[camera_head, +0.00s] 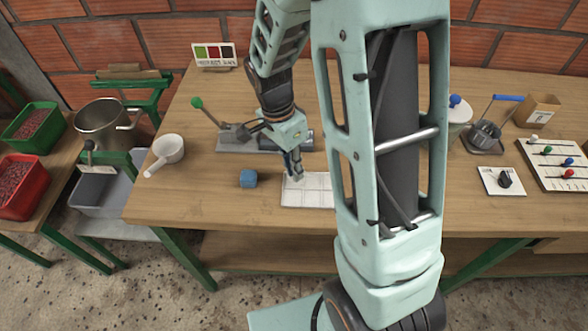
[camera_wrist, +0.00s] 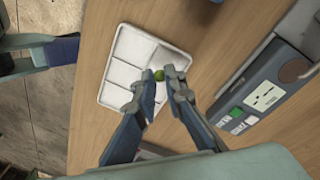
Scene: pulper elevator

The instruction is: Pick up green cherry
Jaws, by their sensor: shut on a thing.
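The green cherry (camera_wrist: 159,75) is a small round green ball, seen in the wrist view between the tips of my gripper (camera_wrist: 164,82). My gripper is shut on it, over the right side of the white compartment tray (camera_wrist: 113,98). I cannot tell whether the cherry still touches the tray. In the head view my gripper (camera_head: 294,176) points down at the far left part of the tray (camera_head: 318,197), and the cherry is too small to make out there.
A white scoop (camera_head: 167,152) is further left. A grey device with a green-knobbed lever (camera_head: 197,103) stands behind my gripper. Bare tabletop lies in front of the white scoop.

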